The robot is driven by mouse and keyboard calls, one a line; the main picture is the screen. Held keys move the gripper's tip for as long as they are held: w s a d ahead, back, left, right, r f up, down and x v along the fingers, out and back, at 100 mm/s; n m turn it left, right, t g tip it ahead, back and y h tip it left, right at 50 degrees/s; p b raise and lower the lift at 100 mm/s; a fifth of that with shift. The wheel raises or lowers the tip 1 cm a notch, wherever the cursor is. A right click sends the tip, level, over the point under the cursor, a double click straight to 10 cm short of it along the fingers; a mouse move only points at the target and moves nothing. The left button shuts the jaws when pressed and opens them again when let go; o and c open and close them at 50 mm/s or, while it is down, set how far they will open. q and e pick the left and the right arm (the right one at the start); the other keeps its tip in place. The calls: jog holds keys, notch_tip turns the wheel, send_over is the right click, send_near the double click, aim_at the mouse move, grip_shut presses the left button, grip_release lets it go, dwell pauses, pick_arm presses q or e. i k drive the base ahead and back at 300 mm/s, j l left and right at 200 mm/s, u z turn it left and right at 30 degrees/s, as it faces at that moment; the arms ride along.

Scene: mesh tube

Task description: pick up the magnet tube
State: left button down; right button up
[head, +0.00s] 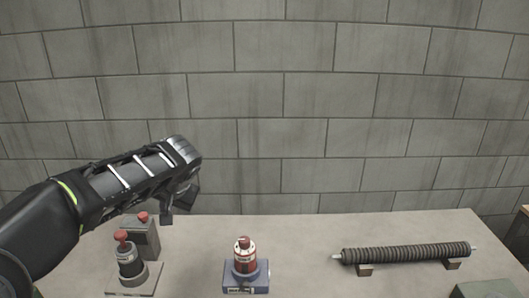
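A long dark ribbed tube (405,253) lies level on two small supports at the right of the table, with thin light rods at its ends. It is the only long tube in view, though I cannot read a label on it. My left gripper (178,207) hangs above the back left of the table, far to the left of the tube. Its dark fingers point down and are seen from the side, so I cannot tell how far apart they are. I see nothing held in it. My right gripper is not in view.
A red-and-white cylinder (245,256) stands on a blue base (261,276) mid-table. At left are a dark red-topped device (130,265) and a grey box with a red knob (146,238). A greenish box (488,289) is at front right. A block wall (300,100) stands behind.

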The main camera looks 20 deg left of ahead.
aim_at(130, 263)
jog(key=k, duration=1)
